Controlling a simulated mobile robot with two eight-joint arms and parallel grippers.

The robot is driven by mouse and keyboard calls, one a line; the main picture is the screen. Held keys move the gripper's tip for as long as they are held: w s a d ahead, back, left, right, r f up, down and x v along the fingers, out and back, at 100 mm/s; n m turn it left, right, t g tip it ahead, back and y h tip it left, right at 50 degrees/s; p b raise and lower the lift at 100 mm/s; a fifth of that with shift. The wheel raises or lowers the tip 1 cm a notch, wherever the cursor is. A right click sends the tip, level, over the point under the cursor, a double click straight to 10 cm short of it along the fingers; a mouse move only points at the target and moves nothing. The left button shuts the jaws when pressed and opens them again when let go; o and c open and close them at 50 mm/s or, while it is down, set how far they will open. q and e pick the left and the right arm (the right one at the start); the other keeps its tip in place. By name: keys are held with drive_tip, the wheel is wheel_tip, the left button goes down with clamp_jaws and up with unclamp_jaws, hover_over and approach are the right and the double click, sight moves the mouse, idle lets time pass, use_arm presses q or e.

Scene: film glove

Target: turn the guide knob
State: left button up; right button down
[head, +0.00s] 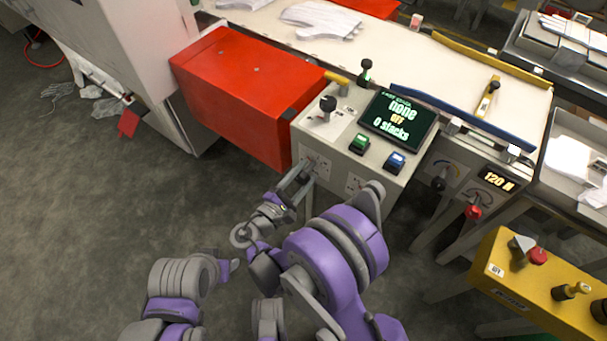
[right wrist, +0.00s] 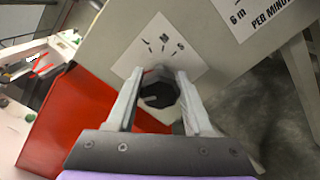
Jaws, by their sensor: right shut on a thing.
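The guide knob (right wrist: 160,92) is a dark round knob on a white label with short lines and letters, on the grey front of the control box (head: 352,180). My right gripper (head: 302,178) reaches that front panel at its left part. In the right wrist view, its two pale fingers (right wrist: 158,103) stand on either side of the knob and are shut on it. The knob's exact pointer setting is hard to read. My left gripper cannot be made out.
The box top carries a screen (head: 398,118) reading "none, OFF, 0 stacks", a green button (head: 360,143), a blue button (head: 394,162) and a black-topped lever (head: 327,104). A red housing (head: 240,90) stands close left. A yellow box (head: 545,290) stands at lower right.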

drive_tip(key=m, duration=1.4)
drive_tip(key=shift+m, duration=0.3)
drive_tip(key=m, duration=0.3)
drive_tip(key=shift+m, duration=0.3)
drive_tip(key=m, duration=0.3)
drive_tip(key=shift+m, duration=0.3)
drive_tip(key=m, duration=0.7)
drive_tip(key=shift+w+a, duration=0.1)
